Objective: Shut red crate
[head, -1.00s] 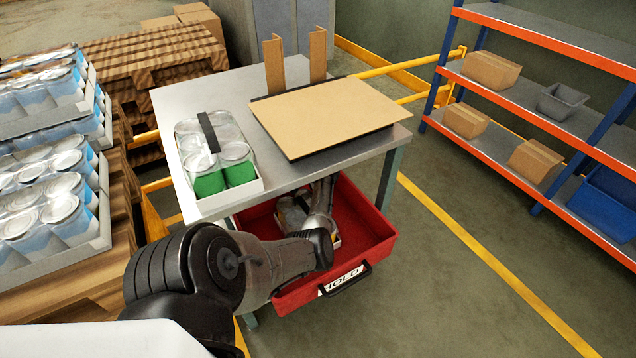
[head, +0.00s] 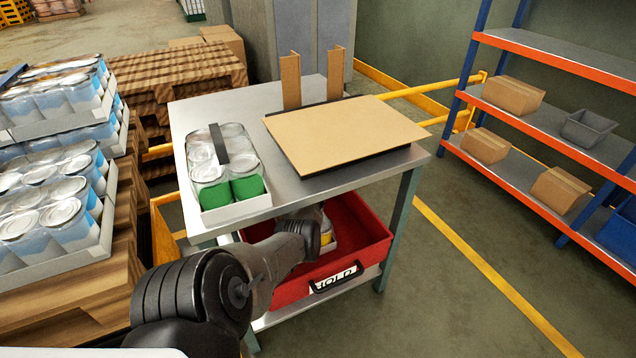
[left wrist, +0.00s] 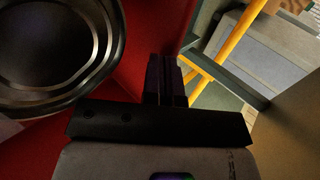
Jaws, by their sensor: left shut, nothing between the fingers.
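The red crate (head: 358,236) sits under the table top, and its front part sticks out toward me. Its front wall carries a white label and a black handle (head: 336,279). My left arm reaches over the crate, and in the head view its gripper is hidden by the arm and the table. In the left wrist view my left gripper (left wrist: 166,80) is shut and empty, close to the red wall of the crate (left wrist: 150,35). I cannot tell whether it touches the wall. A round metal can (left wrist: 50,50) is beside it. My right gripper is not in view.
The table (head: 292,190) carries a tray of cans (head: 245,205) and a flat cardboard sheet (head: 345,135). Stacked can trays (head: 60,230) stand at left. An orange-and-blue shelf (head: 560,60) stands at right. The floor right of the table is clear.

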